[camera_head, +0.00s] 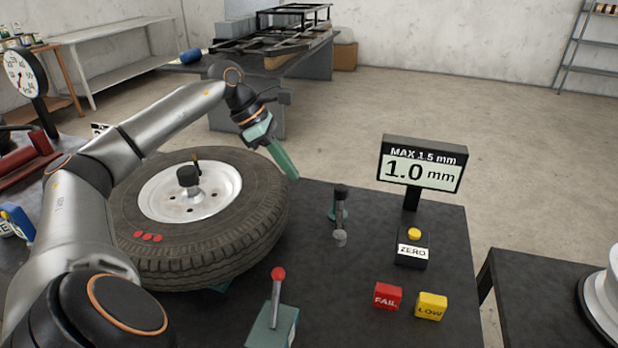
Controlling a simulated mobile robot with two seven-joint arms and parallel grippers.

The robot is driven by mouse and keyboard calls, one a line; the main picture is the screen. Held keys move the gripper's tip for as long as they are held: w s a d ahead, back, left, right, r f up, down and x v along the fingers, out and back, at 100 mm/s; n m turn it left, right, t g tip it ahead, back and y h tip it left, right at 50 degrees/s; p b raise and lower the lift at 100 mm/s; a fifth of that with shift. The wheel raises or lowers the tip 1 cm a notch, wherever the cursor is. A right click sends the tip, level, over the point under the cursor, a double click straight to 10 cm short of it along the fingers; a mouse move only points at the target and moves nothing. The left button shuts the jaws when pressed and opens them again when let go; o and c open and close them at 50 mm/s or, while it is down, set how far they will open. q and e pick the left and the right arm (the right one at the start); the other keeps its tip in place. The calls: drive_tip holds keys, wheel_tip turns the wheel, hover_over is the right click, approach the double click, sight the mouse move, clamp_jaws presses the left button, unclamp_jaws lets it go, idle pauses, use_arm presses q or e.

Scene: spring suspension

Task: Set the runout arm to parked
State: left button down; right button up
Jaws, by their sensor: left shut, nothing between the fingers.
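My left gripper (290,170) is shut and empty. It hangs in the air above the right rear edge of the tyre, its green fingers pointing down and right. A small arm on a post (340,204) stands on the dark table right of the tyre, with a teal collar, dark top and grey round end; it looks like the runout arm. It stands apart from the tyre, and my gripper is not touching it. A red-knobbed lever (277,290) rises from a green base at the front. My right gripper is not in view.
The tyre on a white rim (240,225) fills the table's left side. A display (422,168) reads 1.0 mm, MAX 1.5 mm. Below it are a yellow ZERO button (414,234), a red FAIL block (387,296) and a yellow LOW block (431,306). The table between lever and display is mostly clear.

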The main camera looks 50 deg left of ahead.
sight(340, 202)
use_arm(q)
drive_tip(key=w+d+r+p+x, duration=0.1)
drive_tip(key=p+x, duration=0.1)
drive_tip(key=x, duration=1)
drive_tip(key=shift+d+f, duration=0.25)
drive_tip(key=shift+d, duration=0.1)
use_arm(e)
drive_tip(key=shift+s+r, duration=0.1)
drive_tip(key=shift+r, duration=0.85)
use_arm(q)
drive_tip(key=shift+w+d, duration=0.1)
drive_tip(key=shift+w, duration=0.1)
